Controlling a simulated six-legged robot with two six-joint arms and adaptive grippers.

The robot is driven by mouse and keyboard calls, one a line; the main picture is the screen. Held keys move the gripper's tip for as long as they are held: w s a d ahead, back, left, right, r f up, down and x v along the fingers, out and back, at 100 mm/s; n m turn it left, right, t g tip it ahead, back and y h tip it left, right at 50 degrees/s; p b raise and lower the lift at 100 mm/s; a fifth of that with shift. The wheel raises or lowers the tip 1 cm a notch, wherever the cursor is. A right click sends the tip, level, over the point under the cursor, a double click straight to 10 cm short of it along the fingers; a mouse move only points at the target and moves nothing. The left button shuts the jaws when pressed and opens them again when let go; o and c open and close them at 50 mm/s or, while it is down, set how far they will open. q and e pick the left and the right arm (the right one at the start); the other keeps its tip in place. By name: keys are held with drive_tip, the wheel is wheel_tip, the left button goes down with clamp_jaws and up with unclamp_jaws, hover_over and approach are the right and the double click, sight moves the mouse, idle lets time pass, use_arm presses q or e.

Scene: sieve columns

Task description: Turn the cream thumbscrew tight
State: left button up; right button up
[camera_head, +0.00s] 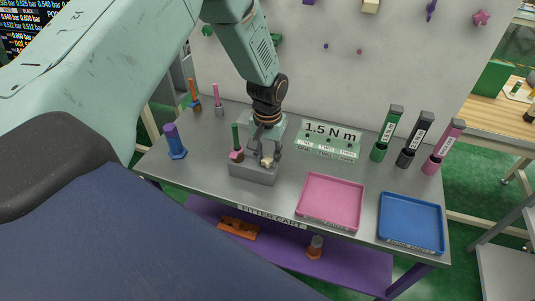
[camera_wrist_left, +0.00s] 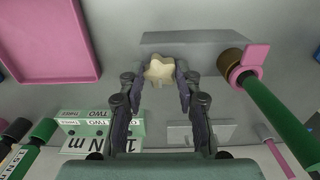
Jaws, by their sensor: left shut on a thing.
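The cream thumbscrew (camera_head: 266,162) sits on a grey block (camera_head: 253,176) on the bench. In the left wrist view the lobed thumbscrew (camera_wrist_left: 160,72) lies between the two fingertips of my left gripper (camera_wrist_left: 158,74), one finger on each side of it. My left gripper (camera_head: 265,155) reaches down from above and is shut on the thumbscrew; the fingers partly hide it in the head view. How far the screw is turned cannot be seen. My right gripper is not in view.
A green rod (camera_head: 235,137) with a pink clamp stands just left of the gripper. A green 1.5 N m sign (camera_head: 329,140), pink tray (camera_head: 330,200) and blue tray (camera_head: 411,222) lie to the right. Green, black and pink drivers (camera_head: 388,130) stand behind. A blue-purple post (camera_head: 174,142) stands left.

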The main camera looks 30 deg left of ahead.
use_arm(q)
drive_tip(key=m, duration=0.3)
drive_tip(key=shift+m, duration=0.4)
drive_tip(key=m, duration=0.8)
drive_tip(key=shift+m+b, duration=0.4)
drive_tip(key=shift+m, duration=2)
drive_tip(key=o, duration=1.2)
drive_tip(key=shift+c, duration=0.2)
